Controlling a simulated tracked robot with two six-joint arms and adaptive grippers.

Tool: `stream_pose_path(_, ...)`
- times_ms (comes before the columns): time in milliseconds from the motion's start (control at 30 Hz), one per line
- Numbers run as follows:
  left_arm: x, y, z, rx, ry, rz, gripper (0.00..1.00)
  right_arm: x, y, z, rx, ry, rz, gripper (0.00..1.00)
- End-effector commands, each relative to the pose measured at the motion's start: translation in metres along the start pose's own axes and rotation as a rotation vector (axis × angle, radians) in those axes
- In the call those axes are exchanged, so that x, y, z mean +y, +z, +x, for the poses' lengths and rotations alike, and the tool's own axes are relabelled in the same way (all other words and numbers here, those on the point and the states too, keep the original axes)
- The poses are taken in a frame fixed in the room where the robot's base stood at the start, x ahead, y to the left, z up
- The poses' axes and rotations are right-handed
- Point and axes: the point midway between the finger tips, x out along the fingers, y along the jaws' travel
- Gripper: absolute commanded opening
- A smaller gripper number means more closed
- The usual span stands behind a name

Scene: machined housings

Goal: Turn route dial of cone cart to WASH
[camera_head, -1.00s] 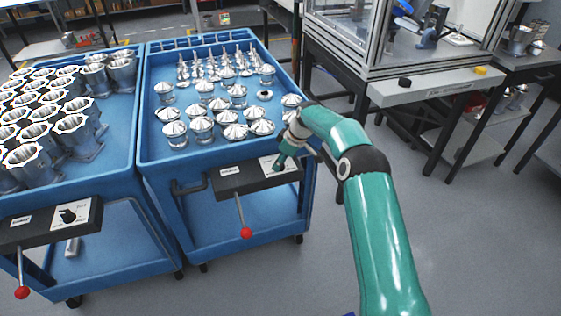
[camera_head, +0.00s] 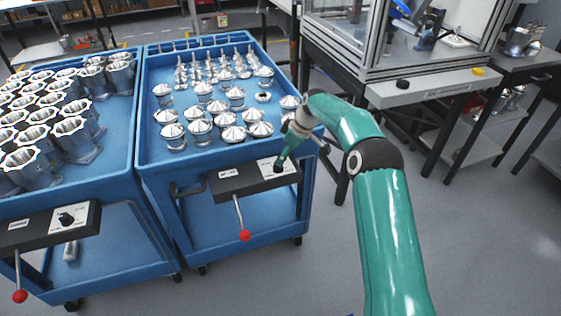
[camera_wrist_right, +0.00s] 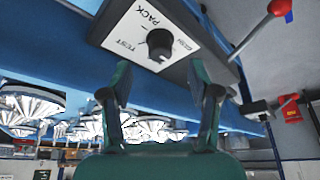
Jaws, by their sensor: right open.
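The cone cart (camera_head: 178,219) is a blue cart with several silver cone parts on top. On its front is a dark control box (camera_head: 232,183) with a white plate and a black route dial (camera_head: 277,168). The dial also shows in the right wrist view (camera_wrist_right: 159,42), with PACK and TEST legible around it and a third label too small to read surely. Which label it points at I cannot tell. My right gripper (camera_head: 281,159) is at the dial's plate. In the wrist view its fingers (camera_wrist_right: 158,85) are open, apart on either side below the dial, holding nothing.
A red-knobbed lever (camera_head: 245,235) hangs from the box. A second blue cart (camera_head: 120,185) with housings and its own dial (camera_head: 66,219) stands at left. A framed machine bench (camera_head: 430,88) stands at right. Grey floor is free at lower right.

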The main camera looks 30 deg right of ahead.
Motion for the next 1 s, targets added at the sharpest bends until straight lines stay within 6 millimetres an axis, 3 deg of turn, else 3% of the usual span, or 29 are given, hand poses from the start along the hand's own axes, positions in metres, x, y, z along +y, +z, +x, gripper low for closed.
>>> stream_pose_path(100, 0.000, 0.000, 0.000, 0.000, 0.000, 0.000, 0.61, 0.001, 0.000, -0.026, 0.002, 0.003, 0.000, 0.61)
stream_pose_path(333, 0.000, 0.000, 0.000, 0.000, 0.000, 0.000, 0.61, 0.001, 0.000, -0.059, 0.001, 0.002, 0.000, 0.61)
stream_pose_path(1000, 0.000, 0.000, 0.000, 0.000, 0.000, 0.000, 0.61, -0.001, -0.002, -0.068, 0.001, -0.001, -0.004, 0.61)
